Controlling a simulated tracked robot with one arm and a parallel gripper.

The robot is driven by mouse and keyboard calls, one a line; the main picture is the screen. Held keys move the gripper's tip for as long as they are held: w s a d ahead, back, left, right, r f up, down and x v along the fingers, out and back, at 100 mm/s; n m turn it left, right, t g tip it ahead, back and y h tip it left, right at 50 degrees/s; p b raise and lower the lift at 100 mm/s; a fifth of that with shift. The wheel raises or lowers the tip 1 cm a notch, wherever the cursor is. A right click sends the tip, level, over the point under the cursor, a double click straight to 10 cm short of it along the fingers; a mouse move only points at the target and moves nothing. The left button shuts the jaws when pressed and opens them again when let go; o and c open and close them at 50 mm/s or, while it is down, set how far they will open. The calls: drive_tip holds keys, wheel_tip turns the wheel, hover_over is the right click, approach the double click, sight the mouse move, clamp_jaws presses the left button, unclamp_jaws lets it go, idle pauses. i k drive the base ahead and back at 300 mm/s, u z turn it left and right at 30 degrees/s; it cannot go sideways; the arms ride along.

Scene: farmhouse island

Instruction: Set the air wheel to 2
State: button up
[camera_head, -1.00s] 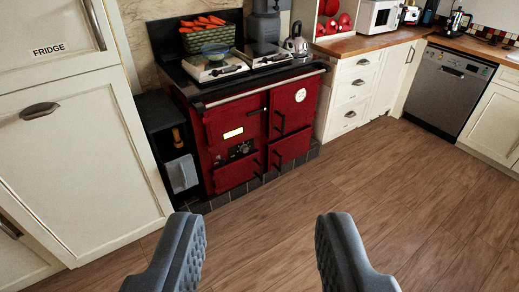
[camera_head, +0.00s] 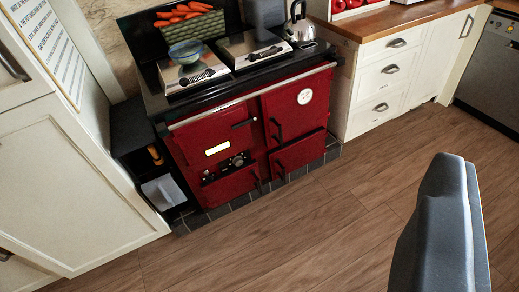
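A red range cooker (camera_head: 225,125) stands against the wall, left of the middle. A round white dial (camera_head: 305,96) is on the upper right door. My gripper (camera_head: 445,225) shows at the lower right as one grey finger, well apart from the cooker. Its other finger is not distinguishable, so its opening cannot be judged.
A blue bowl (camera_head: 186,51), a carrot basket (camera_head: 194,30) and a kettle (camera_head: 299,24) are on the cooker top. A black side unit with a cloth (camera_head: 163,191) stands left, beside cream cupboards (camera_head: 65,175). Drawers (camera_head: 385,85) stand right. Open wooden floor (camera_head: 270,240) lies in front.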

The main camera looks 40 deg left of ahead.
sight(238, 161)
drive_tip(key=u, duration=0.5)
drive_tip(key=i, duration=1.3)
drive_tip(key=u, duration=0.85)
